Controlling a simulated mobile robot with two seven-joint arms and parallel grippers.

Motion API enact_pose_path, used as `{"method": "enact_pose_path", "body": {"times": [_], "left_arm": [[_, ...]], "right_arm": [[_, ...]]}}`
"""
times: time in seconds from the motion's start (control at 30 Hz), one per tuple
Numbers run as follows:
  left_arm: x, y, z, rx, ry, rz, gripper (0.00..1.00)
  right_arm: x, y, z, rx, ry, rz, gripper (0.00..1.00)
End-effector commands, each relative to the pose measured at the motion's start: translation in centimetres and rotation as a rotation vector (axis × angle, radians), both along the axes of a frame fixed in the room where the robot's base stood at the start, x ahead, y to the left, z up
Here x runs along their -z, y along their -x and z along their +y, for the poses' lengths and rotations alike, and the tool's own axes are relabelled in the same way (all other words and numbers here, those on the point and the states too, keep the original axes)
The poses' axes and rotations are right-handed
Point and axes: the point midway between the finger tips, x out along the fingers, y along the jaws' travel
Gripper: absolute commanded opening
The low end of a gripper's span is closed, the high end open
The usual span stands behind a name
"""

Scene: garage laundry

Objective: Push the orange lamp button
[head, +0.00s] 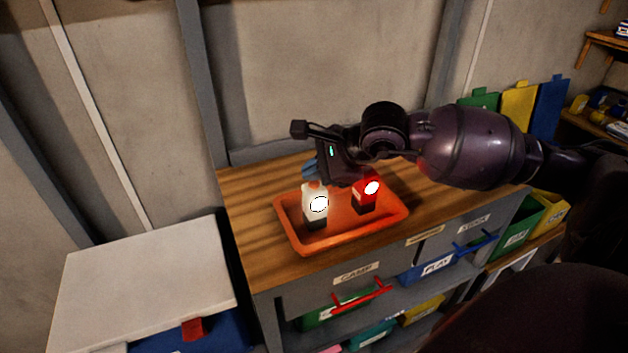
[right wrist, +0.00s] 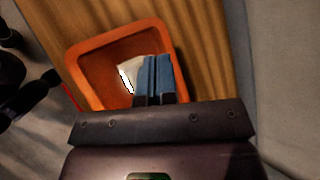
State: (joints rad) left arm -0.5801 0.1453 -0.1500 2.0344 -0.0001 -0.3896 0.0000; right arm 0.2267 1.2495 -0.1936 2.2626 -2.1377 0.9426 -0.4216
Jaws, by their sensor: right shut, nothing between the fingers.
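An orange tray (head: 345,238) sits on the wooden worktop and also shows in the right wrist view (right wrist: 92,62). In it stand a white lamp-like item (head: 309,203) with a dark base and a small orange-red top, and a red one (head: 362,197) with a dark base to its right. Each has a bright white round spot. My right gripper (head: 309,168) is shut and empty, its blue fingers just above and behind the white item in the head view. In the right wrist view the fingers (right wrist: 155,75) partly cover the white item (right wrist: 128,70). Contact cannot be told. My left gripper is out of view.
The wooden worktop (head: 250,215) is bare left of the tray. Labelled drawers with a red handle (head: 362,296) and a blue handle (head: 475,245) are below. A white-lidded chest (head: 145,275) stands left. Green, yellow and blue panels (head: 518,103) lean against the wall at right.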

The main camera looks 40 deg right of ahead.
Motion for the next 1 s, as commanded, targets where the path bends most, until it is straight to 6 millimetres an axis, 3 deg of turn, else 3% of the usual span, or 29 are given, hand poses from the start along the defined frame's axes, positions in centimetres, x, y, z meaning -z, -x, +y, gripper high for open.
{"method": "enact_pose_path", "body": {"times": [0.57,1.0], "left_arm": [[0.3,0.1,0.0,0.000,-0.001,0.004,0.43],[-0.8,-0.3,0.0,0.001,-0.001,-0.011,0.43]], "right_arm": [[0.3,0.0,0.0,0.000,0.000,0.000,0.00],[-1.5,0.0,0.0,0.001,0.000,-0.001,0.00]]}}
